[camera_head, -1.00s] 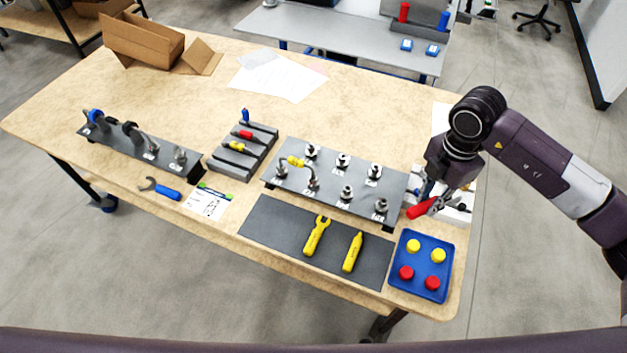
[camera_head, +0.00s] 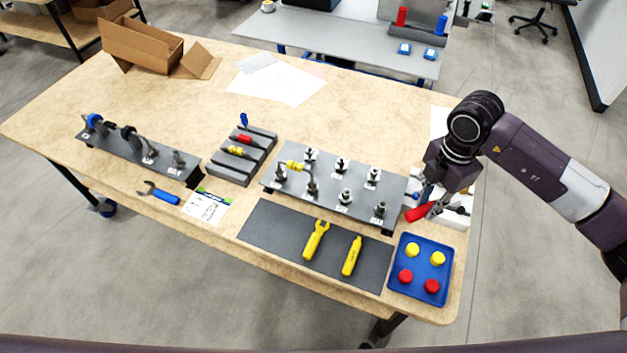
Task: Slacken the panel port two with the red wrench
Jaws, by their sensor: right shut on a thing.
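My right gripper (camera_head: 436,208) is shut on a red-handled tool, seemingly the red wrench (camera_head: 418,212). It holds the tool at the right end of the grey port panel (camera_head: 330,205). The wrench's head is hidden by the gripper. The panel carries several metal ports in two rows with small labels too small to read. A yellow-banded hose piece (camera_head: 297,166) joins ports at the panel's left end. My left gripper is not in view.
A blue tray (camera_head: 421,286) with yellow and red caps stands at the front right. A dark mat (camera_head: 280,235) holds a yellow wrench (camera_head: 316,240) and a yellow tool (camera_head: 352,256). A blue wrench (camera_head: 160,194) lies left. The table's back middle holds papers (camera_head: 275,80).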

